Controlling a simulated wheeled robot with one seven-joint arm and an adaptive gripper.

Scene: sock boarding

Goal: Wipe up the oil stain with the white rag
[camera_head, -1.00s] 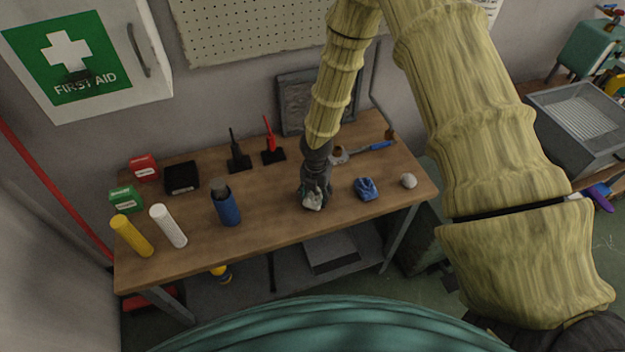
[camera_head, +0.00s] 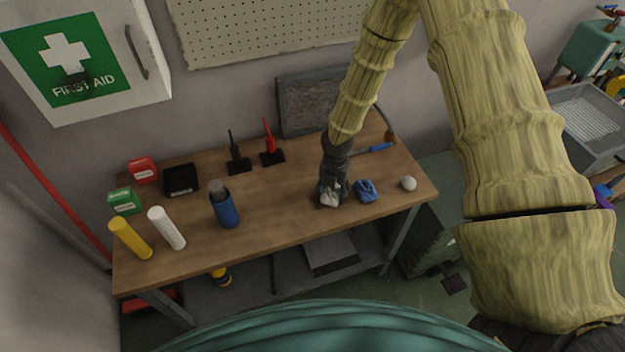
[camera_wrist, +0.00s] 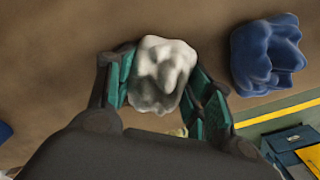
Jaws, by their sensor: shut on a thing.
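The white rag (camera_wrist: 162,75) is a crumpled bundle held between the fingers of my gripper (camera_wrist: 165,90). In the head view, the rag (camera_head: 331,197) is at or just above the wooden workbench top, below my gripper (camera_head: 332,188). I cannot tell whether it touches the wood. A slightly darker patch of wood (camera_wrist: 118,50) shows beside the rag in the wrist view; I cannot tell whether it is the oil stain or shadow. A crumpled blue rag (camera_head: 366,190) lies just right of my gripper, and also shows in the wrist view (camera_wrist: 265,52).
A blue bottle (camera_head: 226,208), white cylinder (camera_head: 167,229) and yellow cylinder (camera_head: 131,238) stand left on the workbench (camera_head: 270,215). A whitish ball (camera_head: 408,184) lies near the right end. A blue-handled tool (camera_head: 375,149) lies behind. The front middle is clear.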

